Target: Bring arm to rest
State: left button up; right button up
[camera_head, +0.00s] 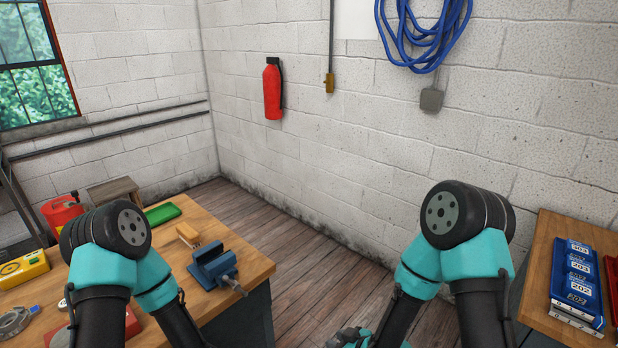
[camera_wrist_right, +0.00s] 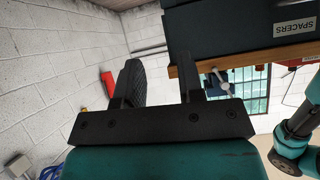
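My right arm stands folded, its dark elbow joint raised on the right of the head view. Part of my right gripper (camera_head: 352,338) shows at the bottom edge of that view, cut off by the frame. My left arm is folded on the left, over the workbench in the picture. Its gripper is not in the head view.
The right bench (camera_head: 545,250) holds blue labelled bins (camera_head: 578,270). A drawer marked SPACERS (camera_wrist_right: 250,30) shows in the wrist view. Floor between benches is clear.

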jog(key=s+d+f+m+g+h, duration=0.4)
jog(key=s+d+f+m+g, duration=0.3)
jog(key=s+d+f+m, duration=0.3)
jog(key=s+d, duration=0.3)
jog(key=d, duration=0.1)
jog(key=shift+s+d+f, duration=0.2)
jog(key=shift+d+f, duration=0.1)
jog(key=shift+d, duration=0.05)
jog(key=shift+h, duration=0.3)
